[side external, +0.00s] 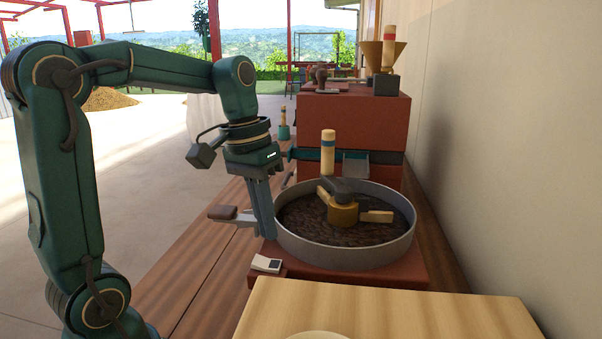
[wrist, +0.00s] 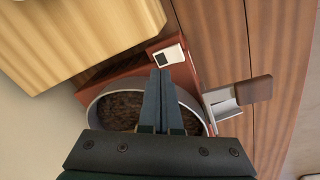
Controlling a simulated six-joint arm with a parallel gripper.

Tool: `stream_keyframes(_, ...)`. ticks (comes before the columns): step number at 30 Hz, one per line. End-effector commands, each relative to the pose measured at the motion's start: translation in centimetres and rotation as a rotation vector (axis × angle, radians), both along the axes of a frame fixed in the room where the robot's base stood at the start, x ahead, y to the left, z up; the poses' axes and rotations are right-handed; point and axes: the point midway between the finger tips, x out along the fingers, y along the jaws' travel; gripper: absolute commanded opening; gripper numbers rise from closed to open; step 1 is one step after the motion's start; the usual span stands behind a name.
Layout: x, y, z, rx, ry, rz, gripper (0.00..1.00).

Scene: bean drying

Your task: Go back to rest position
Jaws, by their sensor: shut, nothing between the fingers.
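My gripper (side external: 264,222) points down at the near left rim of the round metal cooling tray (side external: 345,253) in the side view. Its fingers are together with nothing between them. In the wrist view, the shut fingers (wrist: 161,80) stand in front of the tray (wrist: 105,97) and hide part of it. The tray holds dark brown beans (side external: 310,225). I cannot tell whether the fingertips touch the rim.
A brown-tipped handle on a metal chute (side external: 222,213) juts out left of the tray, close to my fingers. A stirrer (side external: 343,212) stands in the tray. A small white device (side external: 266,263) lies in front. A red-brown machine (side external: 348,125) stands behind; a pale wooden block (side external: 390,310) is nearest.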

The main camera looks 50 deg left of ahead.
Motion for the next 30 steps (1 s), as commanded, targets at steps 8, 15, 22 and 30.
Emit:
stream_keyframes(8,-0.1,0.1,0.7,0.000,0.000,0.001,0.00)
stream_keyframes(15,-0.1,-0.4,1.1,0.006,-0.016,-0.019,0.00)
stream_keyframes(22,-2.9,-3.8,2.5,0.063,-0.124,-0.140,0.00)
stream_keyframes(30,-7.4,-6.2,0.6,0.150,-0.308,-0.246,0.00)
